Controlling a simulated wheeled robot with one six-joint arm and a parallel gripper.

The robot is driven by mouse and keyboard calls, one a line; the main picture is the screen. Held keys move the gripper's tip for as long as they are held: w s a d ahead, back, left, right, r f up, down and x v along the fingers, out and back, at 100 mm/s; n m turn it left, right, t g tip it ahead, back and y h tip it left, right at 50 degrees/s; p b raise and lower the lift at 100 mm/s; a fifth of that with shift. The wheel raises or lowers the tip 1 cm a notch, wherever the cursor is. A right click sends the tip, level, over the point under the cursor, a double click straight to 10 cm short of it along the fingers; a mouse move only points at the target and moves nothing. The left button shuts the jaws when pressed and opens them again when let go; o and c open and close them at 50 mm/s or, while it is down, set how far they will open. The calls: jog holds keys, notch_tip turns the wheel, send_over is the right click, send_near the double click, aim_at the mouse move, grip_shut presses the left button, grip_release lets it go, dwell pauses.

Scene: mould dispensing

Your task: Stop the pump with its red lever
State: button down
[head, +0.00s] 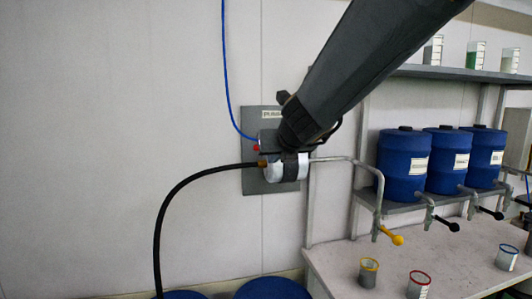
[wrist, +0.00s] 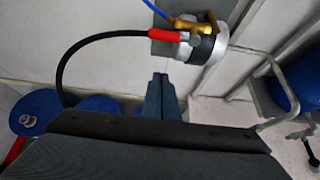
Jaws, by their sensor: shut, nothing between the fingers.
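The pump (head: 287,169), a white and black cylinder, is fixed to a grey wall plate (head: 252,181). In the wrist view the pump (wrist: 207,46) is at top centre. Its red lever (wrist: 150,35) points left from a brass fitting (wrist: 196,25). In the head view only a small red spot (head: 256,148) shows beside my arm, which hides most of that area. My gripper (wrist: 160,76) is shut and empty, its fingertips below the lever in the wrist picture and apparently apart from it.
A black hose (head: 175,195) runs from the pump down to blue drums (head: 272,289). A blue line (head: 226,80) comes from above. A metal pipe (head: 345,160) leads right to a yellow tap handle (head: 392,236). Blue barrels (head: 402,165) and cups (head: 369,273) stand right. The left wall is clear.

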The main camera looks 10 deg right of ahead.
jog(key=b+x, duration=0.5)
jog(key=x, duration=0.5)
jog(key=shift+w+r+p, duration=0.15)
jog(key=shift+r+p, duration=0.8)
jog(key=shift+p, duration=0.2)
jog(key=shift+w+r+p, duration=0.15)
jog(key=shift+r+p, duration=0.8)
jog(key=shift+p, duration=0.2)
